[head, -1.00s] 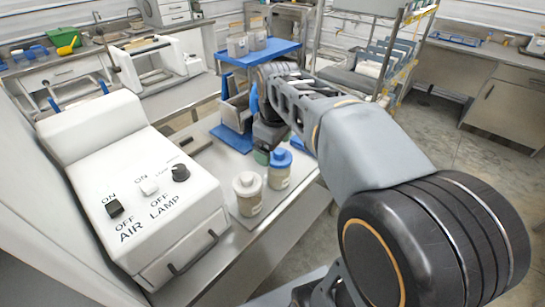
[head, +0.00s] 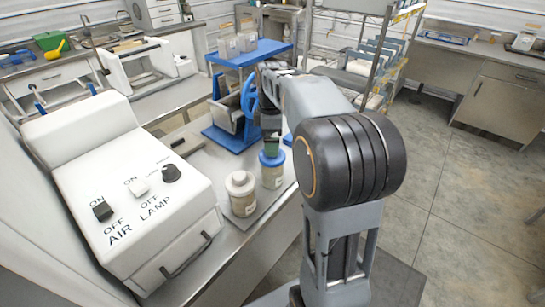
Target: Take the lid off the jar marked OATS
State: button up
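Two jars stand near the front edge of the metal bench. The nearer jar (head: 243,203) has a cream lid (head: 240,182). The other jar (head: 272,178) has a blue lid (head: 271,158). Both have small pale labels too small to read, so I cannot tell which says OATS. Both lids look seated on their jars. My gripper (head: 271,143) points down at the blue-lidded jar, at or just above its lid. A dark green part shows at its tip. Its fingers are too small and hidden to tell whether they touch the lid or are open.
A white control box (head: 130,190) with AIR and LAMP switches stands left of the jars. A blue stand (head: 228,140) with a grey hopper is behind them, under a blue shelf (head: 250,52) holding several containers. A wire rack (head: 375,60) stands further back.

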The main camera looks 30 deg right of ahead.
jog(key=shift+s+f, duration=0.2)
jog(key=shift+f, duration=2.55)
jog(key=c, duration=0.7)
jog(key=shift+r, duration=0.1)
